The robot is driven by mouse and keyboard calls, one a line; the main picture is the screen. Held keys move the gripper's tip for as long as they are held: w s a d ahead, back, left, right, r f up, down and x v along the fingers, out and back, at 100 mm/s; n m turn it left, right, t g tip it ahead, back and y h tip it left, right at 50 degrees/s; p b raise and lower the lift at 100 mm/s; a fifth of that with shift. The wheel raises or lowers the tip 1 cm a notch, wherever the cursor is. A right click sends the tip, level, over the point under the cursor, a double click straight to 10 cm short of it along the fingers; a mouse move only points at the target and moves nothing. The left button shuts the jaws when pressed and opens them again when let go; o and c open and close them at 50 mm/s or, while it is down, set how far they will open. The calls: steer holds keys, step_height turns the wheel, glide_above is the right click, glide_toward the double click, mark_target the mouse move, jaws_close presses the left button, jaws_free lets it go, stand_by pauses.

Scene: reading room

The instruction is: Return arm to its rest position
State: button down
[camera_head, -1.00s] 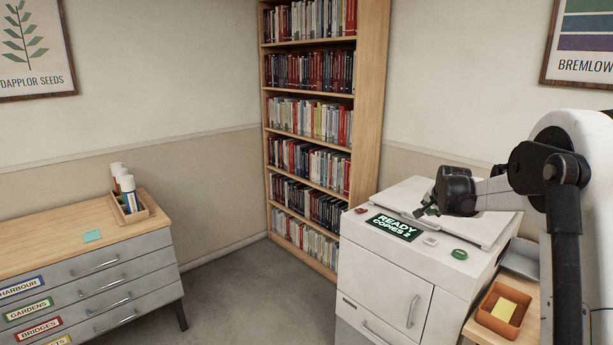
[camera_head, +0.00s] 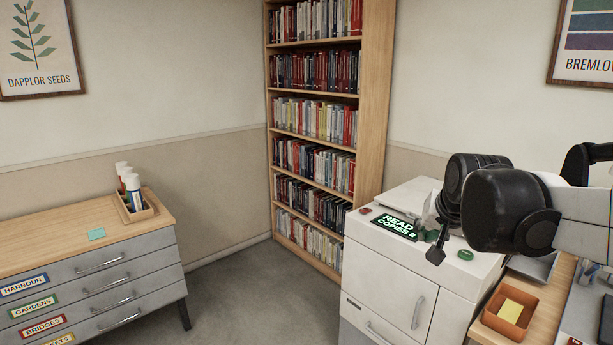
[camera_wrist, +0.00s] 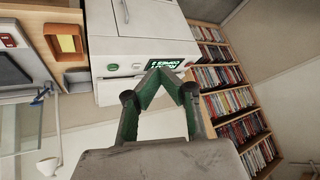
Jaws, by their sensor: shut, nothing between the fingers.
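My gripper (camera_head: 437,243) hangs in the air in front of the copier in the head view, with its dark arm links covering part of the copier's top. In the wrist view my gripper (camera_wrist: 168,74) has its fingertips together with nothing between them. The white copier (camera_head: 389,277) stands right of the bookshelf, and its display (camera_head: 391,227) is lit green with "READY" partly covered and "COPIES 2". The copier also shows in the wrist view (camera_wrist: 128,20), turned sideways.
An orange tray (camera_head: 509,313) with yellow paper sits on the wooden desk right of the copier. A tall bookshelf (camera_head: 374,130) stands behind. A drawer cabinet (camera_head: 137,281) with a wooden caddy (camera_head: 146,214) is at left. The floor between cabinet and copier is clear.

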steer(key=s+a+f+n, duration=0.2)
steer(key=s+f, duration=0.2)
steer(key=s, duration=0.7)
steer(key=s+a+f+n, duration=0.2)
steer(key=s+f, duration=0.3)
steer(key=s, duration=0.6)
steer(key=shift+s+a+g+y+b, duration=0.3)
steer(key=shift+a+g+b, duration=0.1)
steer(key=shift+a, duration=0.4)
